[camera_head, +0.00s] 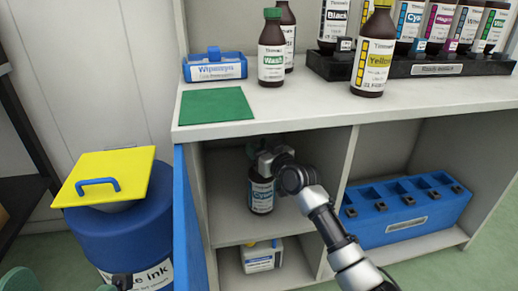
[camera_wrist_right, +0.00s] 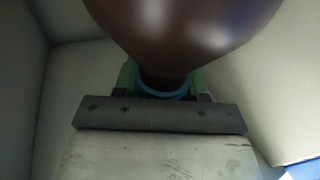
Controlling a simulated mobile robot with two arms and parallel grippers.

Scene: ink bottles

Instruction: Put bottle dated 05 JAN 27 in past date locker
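A dark brown bottle with a white and blue "Cyan" label (camera_head: 261,195) stands upright on the shelf of the left open compartment under the counter. My right gripper (camera_head: 262,155) reaches into this compartment and is shut around the bottle's neck. In the right wrist view the brown bottle body (camera_wrist_right: 180,25) fills the top, with the green-padded fingers (camera_wrist_right: 163,85) on either side of its blue-ringed neck. A blue door panel (camera_head: 190,225) stands open at the compartment's left edge. No date is readable on the bottle, and no locker name shows. My left gripper is not recognisable.
A blue slotted rack (camera_head: 405,210) fills the right compartment. A blue drum (camera_head: 120,225) stands left.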

